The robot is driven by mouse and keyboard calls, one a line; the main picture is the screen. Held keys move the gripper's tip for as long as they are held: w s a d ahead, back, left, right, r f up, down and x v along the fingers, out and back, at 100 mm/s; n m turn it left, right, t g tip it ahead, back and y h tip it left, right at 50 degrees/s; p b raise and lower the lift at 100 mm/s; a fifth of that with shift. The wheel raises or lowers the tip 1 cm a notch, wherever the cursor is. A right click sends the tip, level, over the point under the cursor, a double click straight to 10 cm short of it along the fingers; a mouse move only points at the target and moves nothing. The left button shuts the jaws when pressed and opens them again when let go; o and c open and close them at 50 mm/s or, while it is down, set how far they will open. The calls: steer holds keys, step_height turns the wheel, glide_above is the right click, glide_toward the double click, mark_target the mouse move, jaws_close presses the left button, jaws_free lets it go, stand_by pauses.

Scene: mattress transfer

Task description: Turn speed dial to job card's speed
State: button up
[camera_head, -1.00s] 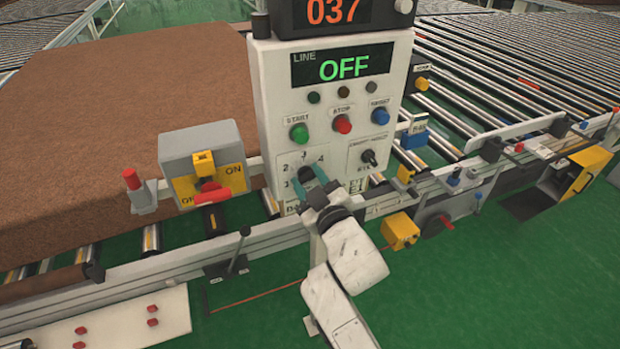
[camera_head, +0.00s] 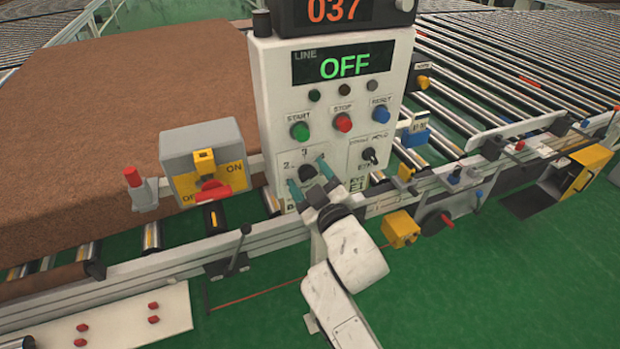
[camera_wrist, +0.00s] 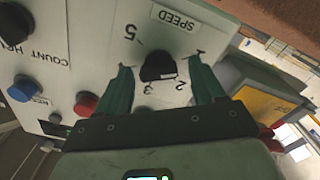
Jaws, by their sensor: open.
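The speed dial (camera_wrist: 158,67) is a black knob on the white control panel (camera_head: 268,120). In the wrist view its scale appears upside down, with SPEED, 5, 1, 2 and 3 in view. A pale mark shows on the knob's lower side, but I cannot tell its exact setting. My gripper (camera_head: 307,177) is open in front of the dial. In the wrist view my gripper (camera_wrist: 160,68) has one teal finger on each side of the knob, with visible gaps. In the head view my gripper hides the knob. I cannot identify a readable job card.
The line display (camera_head: 343,65) reads OFF, above green, red and blue buttons. A count-hold knob (camera_head: 370,155) is right of the dial. A brown mattress (camera_head: 120,110) lies on rollers behind.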

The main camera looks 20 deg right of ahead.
steer(key=shift+s, duration=0.1)
steer(key=s+b, duration=0.1)
steer(key=s, duration=0.9)
steer(key=shift+s+b, duration=0.3)
steer(key=s+d+f+m+g+h, duration=0.1)
steer(key=s+d+f+m+g, duration=0.2)
steer(key=f, duration=0.4)
steer(key=s+d+f+m+g+h, duration=0.1)
steer(key=s+d+f+g, duration=0.2)
steer(key=s+f+g, duration=0.4)
steer(key=s+d+f+m+g+y, duration=0.1)
steer(key=s+f+g, duration=0.2)
steer(key=s, duration=0.6)
steer(key=s+d+f+m+g, duration=0.1)
steer(key=s+f+g, duration=0.3)
steer(key=s+f, duration=0.3)
steer(key=shift+s+m+y, duration=0.4)
steer(key=shift+s, duration=0.55)
steer(key=shift+c, duration=0.5)
